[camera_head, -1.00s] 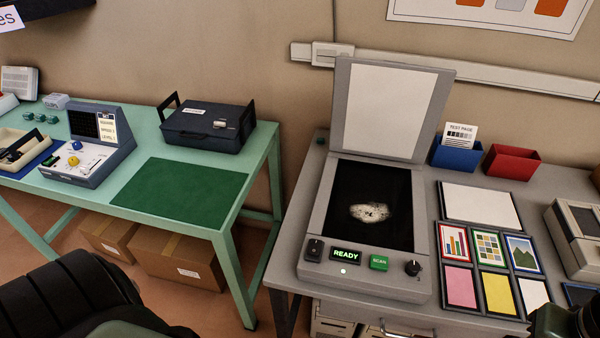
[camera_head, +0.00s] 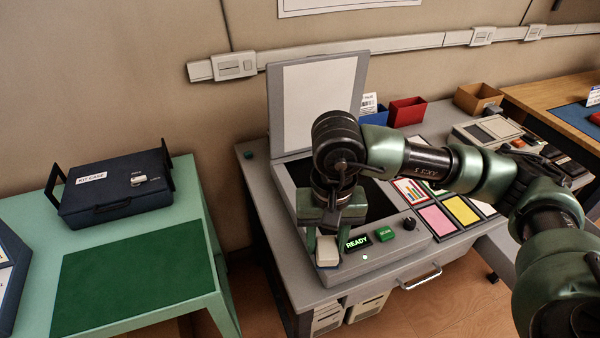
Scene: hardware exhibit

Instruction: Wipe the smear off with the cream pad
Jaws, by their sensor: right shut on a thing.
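The cream pad (camera_head: 327,251) is between the fingers of my right gripper (camera_head: 327,238), which is shut on it. The pad is over the front left corner of the scanner (camera_head: 375,258), left of its READY display; I cannot tell whether it touches the scanner. The scanner's lid (camera_head: 315,95) stands open. Only parts of the dark glass (camera_head: 378,203) show, because my right arm covers most of it. The smear is hidden behind my arm. My left gripper is not in view.
A green table with a dark case (camera_head: 115,188) and a green mat (camera_head: 135,278) stands at the left. Blue and red bins (camera_head: 407,111) stand behind my arm. Coloured cards (camera_head: 437,221) lie right of the scanner. A drawer handle (camera_head: 420,277) sticks out in front.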

